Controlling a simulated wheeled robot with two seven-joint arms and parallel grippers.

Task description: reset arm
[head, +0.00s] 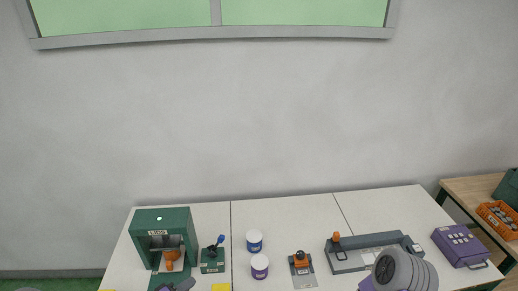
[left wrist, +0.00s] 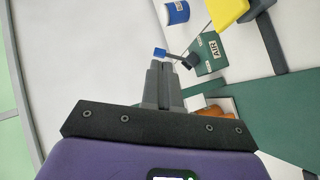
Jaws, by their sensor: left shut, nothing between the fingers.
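My left gripper (head: 188,283) shows at the bottom edge of the head view, just below the green AIR box (head: 212,262). In the left wrist view its two grey fingers (left wrist: 161,82) are together, with nothing between them. The AIR box (left wrist: 207,52) with its blue-tipped lever lies just beyond the fingertips in that view; I cannot tell whether they touch. My right arm's grey, ribbed link shows at the bottom right of the head view; its gripper is not in view.
An orange crate (head: 497,220) stands on the wooden table at right. The table's back strip is clear.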

